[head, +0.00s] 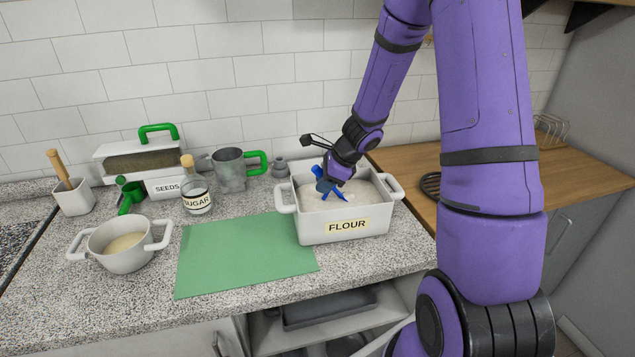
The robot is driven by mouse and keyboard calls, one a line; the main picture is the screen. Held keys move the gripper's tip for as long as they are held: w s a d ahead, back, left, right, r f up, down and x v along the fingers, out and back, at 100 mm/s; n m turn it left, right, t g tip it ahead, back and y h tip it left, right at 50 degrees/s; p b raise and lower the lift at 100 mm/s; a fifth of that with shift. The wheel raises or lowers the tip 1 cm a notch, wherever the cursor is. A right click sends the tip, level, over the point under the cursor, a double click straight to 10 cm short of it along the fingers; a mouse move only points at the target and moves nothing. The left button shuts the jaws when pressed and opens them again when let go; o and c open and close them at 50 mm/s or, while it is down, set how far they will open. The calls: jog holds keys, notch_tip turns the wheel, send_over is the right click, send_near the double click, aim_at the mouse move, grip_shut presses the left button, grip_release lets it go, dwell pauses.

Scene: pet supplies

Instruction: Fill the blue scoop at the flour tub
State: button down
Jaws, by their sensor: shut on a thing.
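The flour tub (312,231) is a white rectangular tub with two side handles and a FLOUR label, standing at the right of the counter. It holds pale flour (370,192). My gripper (328,186) is over the tub, pointing down into it, and is shut on the blue scoop (340,191). Only blue parts of the scoop show below my gripper, at or just above the flour surface. My gripper and wrist hide much of the scoop, and I cannot tell how much flour is in it.
A green mat (240,255) lies bare left of the tub. A white pot (120,262) stands front left. Behind are a green scoop (130,194), a SEEDS box (165,187), a SUGAR bottle (197,196), a metal mug (230,172) and a utensil holder (72,198). A wooden worktop (585,170) is right.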

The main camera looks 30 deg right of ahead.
jog(key=shift+d+r, duration=0.1)
jog(key=shift+d, duration=0.05)
jog(key=shift+r, duration=1.55)
jog(key=shift+a+r, duration=0.15)
jog(key=shift+r, duration=0.95)
jog(key=shift+a+r, duration=0.15)
jog(key=shift+r, duration=0.95)
jog(key=shift+w+a+r+g+h, duration=0.25)
jog(key=shift+a+h, duration=0.4)
jog(key=shift+w+a+r+g+h, duration=0.2)
jog(key=shift+w+a+g+h, duration=0.05)
jog(key=shift+a+h, duration=0.4)
jog(key=shift+w+a+n+g+h, duration=0.2)
jog(key=shift+a+g+h, duration=0.05)
jog(key=shift+a+h, duration=0.35)
jog(key=shift+w+a+n+g+h, duration=0.2)
jog(key=shift+a+g+h, duration=0.05)
jog(key=shift+a+h, duration=0.3)
jog(key=shift+r, duration=0.1)
